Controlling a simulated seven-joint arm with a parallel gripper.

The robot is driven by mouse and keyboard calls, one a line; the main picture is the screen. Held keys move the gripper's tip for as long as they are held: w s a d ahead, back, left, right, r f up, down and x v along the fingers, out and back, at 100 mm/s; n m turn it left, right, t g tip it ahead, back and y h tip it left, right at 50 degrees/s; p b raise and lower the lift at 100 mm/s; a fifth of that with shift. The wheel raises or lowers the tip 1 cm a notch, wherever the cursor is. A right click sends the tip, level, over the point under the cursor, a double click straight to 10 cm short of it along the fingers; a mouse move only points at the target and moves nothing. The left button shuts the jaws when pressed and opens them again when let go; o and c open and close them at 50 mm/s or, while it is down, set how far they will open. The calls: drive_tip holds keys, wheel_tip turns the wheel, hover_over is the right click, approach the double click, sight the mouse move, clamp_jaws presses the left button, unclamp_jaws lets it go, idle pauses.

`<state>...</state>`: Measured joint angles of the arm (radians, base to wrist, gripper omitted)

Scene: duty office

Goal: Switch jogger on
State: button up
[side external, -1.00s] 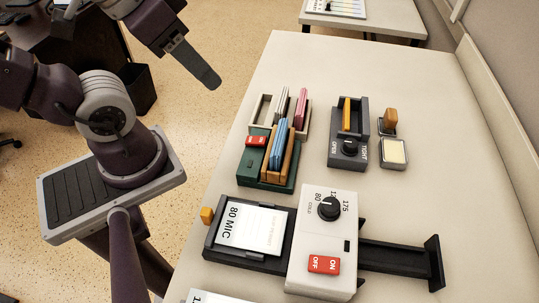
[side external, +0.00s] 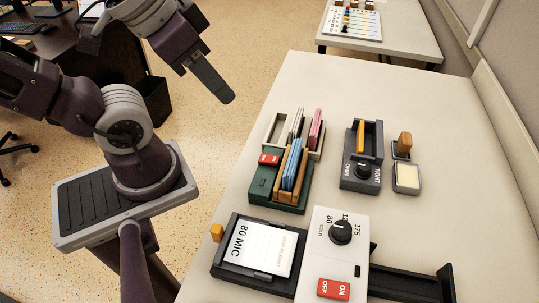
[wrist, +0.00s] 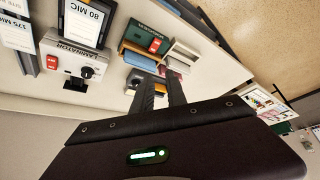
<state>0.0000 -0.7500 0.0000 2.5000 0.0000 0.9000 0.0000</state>
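The switch's position is too small to tell. The green unit (wrist: 140,50) and its red switch (wrist: 155,45) also show in the wrist view, beyond my fingers. My gripper (side external: 228,97) is in the air left of the table, well apart from the unit. In the wrist view my two fingers (wrist: 160,78) stand apart with a narrow, empty gap.
A white laminator (side external: 325,265) with a black dial and a red ON/OFF switch stands in front of the green unit. A black tray (side external: 228,268) holds an "80 MIC" card. A grey dial unit (side external: 357,182) stands to the right.

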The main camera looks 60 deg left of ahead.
clamp_jaws()
idle(0.6)
idle(0.8)
drive_tip(key=m+g+y, duration=0.7)
drive_tip(key=m+g, duration=0.1)
drive_tip(key=m, duration=1.5)
hover_over(276, 161)
drive_tip(key=s+a, duration=0.1)
wheel_tip(276, 161, down, 7)
drive_tip(key=shift+f, duration=0.1)
drive_tip(key=shift+w+d+f, duration=0.15)
drive_tip(key=shift+f, duration=1.3)
drive_tip(key=shift+w+d+f, duration=0.15)
drive_tip(key=shift+d+f, duration=0.05)
drive_tip(key=shift+f, duration=1.25)
drive_tip(key=shift+w+d+f, duration=0.15)
drive_tip(key=shift+f, duration=1.3)
